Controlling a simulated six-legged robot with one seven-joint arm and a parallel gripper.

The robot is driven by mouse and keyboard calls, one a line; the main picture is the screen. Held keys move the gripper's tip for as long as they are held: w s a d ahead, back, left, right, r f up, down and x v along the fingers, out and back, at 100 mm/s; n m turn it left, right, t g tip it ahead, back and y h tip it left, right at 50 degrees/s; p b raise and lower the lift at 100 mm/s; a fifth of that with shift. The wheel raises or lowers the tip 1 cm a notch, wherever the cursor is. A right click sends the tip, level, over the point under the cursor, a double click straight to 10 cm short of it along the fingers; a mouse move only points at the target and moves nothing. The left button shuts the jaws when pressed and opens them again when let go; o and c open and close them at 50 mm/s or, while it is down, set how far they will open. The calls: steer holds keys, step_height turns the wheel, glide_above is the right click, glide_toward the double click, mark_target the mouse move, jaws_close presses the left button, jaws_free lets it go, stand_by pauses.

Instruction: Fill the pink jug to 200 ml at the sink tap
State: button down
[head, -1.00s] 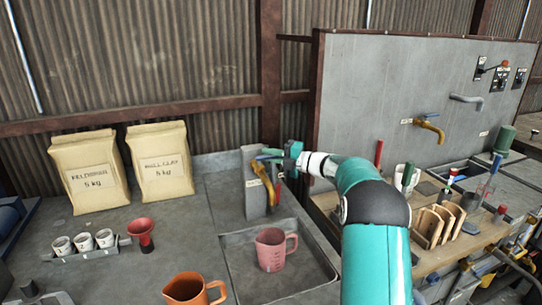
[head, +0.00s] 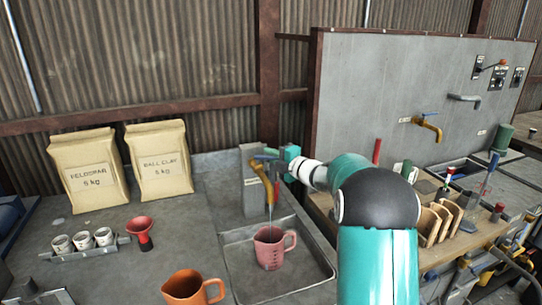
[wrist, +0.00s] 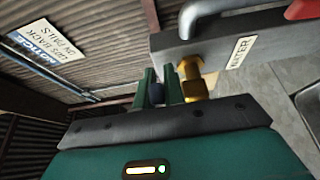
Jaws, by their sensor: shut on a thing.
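The pink jug (head: 269,250) stands upright in the shallow sink basin (head: 318,275), handle to the right, with markings on its side. The brass tap (head: 258,170) is on a grey upright block above it. A thin stream of water (head: 270,217) runs from the spout down into the jug. The water level cannot be read from here. My gripper (head: 277,155) is at the tap's blue lever, shut on it. In the wrist view my gripper (wrist: 161,88) has its green fingers around the dark blue lever (wrist: 157,94), beside the brass valve (wrist: 192,78).
An orange jug (head: 190,289) stands front left of the basin. A red funnel (head: 140,228), small cups (head: 82,241) and two paper sacks (head: 160,160) are on the left. Another brass tap (head: 428,124) is on the right panel. Wooden racks (head: 440,218) stand right of my arm.

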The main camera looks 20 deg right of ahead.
steer(key=shift+d, duration=0.1)
steer(key=c, duration=1.5)
jaws_free()
steer(key=shift+s, duration=0.1)
steer(key=v, duration=1.3)
steer(key=shift+s+d, duration=0.1)
steer(key=shift+s, duration=0.2)
